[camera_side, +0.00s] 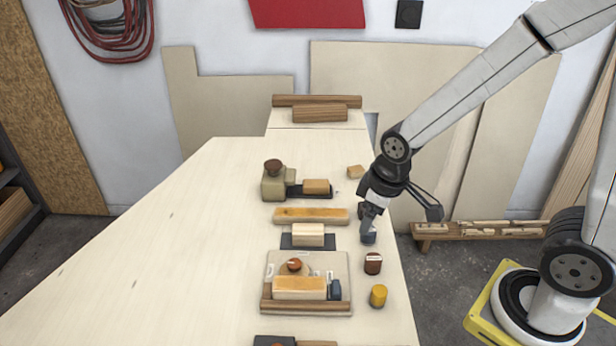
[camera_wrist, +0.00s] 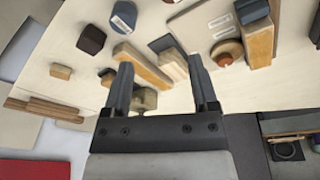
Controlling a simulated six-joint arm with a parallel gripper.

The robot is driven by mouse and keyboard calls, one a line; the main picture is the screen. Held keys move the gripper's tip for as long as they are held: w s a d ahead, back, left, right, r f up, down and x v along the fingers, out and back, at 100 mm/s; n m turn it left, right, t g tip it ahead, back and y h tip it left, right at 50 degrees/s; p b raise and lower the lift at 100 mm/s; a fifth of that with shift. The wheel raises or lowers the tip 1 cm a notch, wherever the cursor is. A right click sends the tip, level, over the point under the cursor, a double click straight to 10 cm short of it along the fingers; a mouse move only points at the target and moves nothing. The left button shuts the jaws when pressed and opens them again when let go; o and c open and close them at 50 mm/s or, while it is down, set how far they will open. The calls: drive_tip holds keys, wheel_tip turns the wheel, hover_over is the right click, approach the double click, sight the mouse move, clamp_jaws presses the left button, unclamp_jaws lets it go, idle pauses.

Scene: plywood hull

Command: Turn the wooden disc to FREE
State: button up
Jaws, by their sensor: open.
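The wooden disc (camera_side: 294,265) is a small round reddish-brown piece on a pale plate (camera_side: 338,262) on the bench. Small white labels lie on the plate around it, too small to read. In the wrist view the disc (camera_wrist: 227,52) is right of my fingers, partly beside a wooden bar. The way the disc points cannot be told. My gripper (camera_side: 368,232) hangs low by the bench's right edge, above and right of the disc in the side view and apart from it. In the wrist view its two fingers (camera_wrist: 160,66) are spread, with nothing held between them.
A wooden bar (camera_side: 300,288) and a dark blue block (camera_side: 334,290) stand close to the disc. A brown piece (camera_side: 373,263) and a yellow cylinder (camera_side: 378,296) stand along the right edge. Wooden blocks (camera_side: 308,235) lie behind the plate. The bench's left side (camera_side: 170,250) is clear.

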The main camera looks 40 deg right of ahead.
drive_tip(key=w+a+n+g, duration=0.1)
drive_tip(key=w+a+n, duration=0.3)
drive_tip(key=a+n, duration=0.25)
drive_tip(key=n+g, duration=0.1)
drive_tip(key=n, duration=0.7)
approach(294, 263)
drive_tip(key=shift+d+f, duration=0.4)
drive_tip(key=shift+w+a+n, duration=0.1)
drive_tip(key=shift+a+n, duration=0.45)
drive_tip(key=shift+n, duration=0.2)
drive_tip(key=shift+f, duration=0.1)
drive_tip(key=shift+f, duration=3.85)
clamp_jaws()
